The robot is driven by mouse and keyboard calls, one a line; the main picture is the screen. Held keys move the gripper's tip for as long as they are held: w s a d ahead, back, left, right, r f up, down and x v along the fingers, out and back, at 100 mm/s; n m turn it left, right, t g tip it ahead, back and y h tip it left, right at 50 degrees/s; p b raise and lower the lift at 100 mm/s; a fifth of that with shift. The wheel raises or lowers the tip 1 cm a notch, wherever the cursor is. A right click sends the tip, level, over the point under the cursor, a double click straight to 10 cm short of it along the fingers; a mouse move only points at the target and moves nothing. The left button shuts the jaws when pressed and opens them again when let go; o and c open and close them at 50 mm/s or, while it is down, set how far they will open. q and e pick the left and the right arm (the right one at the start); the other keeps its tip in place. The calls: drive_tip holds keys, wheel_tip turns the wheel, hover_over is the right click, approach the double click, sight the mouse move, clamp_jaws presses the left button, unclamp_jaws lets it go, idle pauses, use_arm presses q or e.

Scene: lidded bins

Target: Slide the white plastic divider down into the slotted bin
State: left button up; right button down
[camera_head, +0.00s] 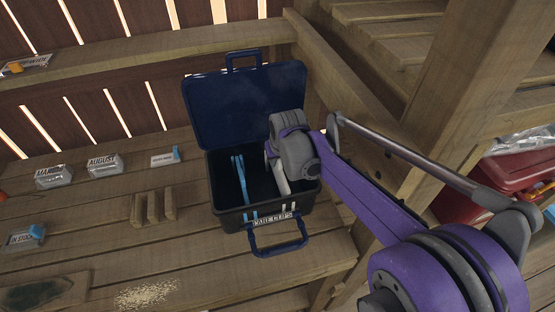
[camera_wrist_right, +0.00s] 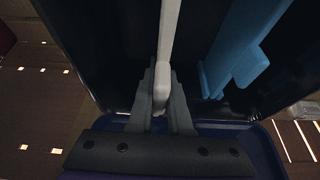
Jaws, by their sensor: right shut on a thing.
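The slotted bin (camera_head: 214,192) is a dark box on the wooden bench, with its dark blue lid (camera_head: 245,100) standing open at the back. The white plastic divider (camera_head: 282,181) is in the right half of the bin, partly hidden by my right gripper (camera_head: 275,165). In the right wrist view the divider (camera_wrist_right: 168,38) runs between the fingers of my right gripper (camera_wrist_right: 160,98), which is shut on its end. How deep the divider sits, and whether it is in a slot, I cannot tell. My left gripper is not in view.
A blue divider (camera_head: 240,180) stands in the bin's left half and shows in the right wrist view (camera_wrist_right: 235,50). A blue handle (camera_head: 280,247) is at the front. A slotted wooden block (camera_head: 154,207) and small labelled holders (camera_head: 104,165) lie left. A post (camera_head: 445,110) rises right.

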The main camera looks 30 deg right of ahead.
sight(277, 170)
drive_tip(key=shift+f+b, duration=1.4)
drive_tip(key=shift+f, duration=0.8)
drive_tip(key=c, duration=0.8)
unclamp_jaws()
drive_tip(key=shift+o, duration=0.2)
drive_tip(key=shift+r, duration=0.1)
drive_tip(key=p+v, duration=0.1)
drive_tip(key=v, duration=0.9)
drive_tip(key=shift+s+r, duration=0.2)
drive_tip(key=shift+r, duration=0.1)
drive_tip(key=shift+s+f, duration=0.1)
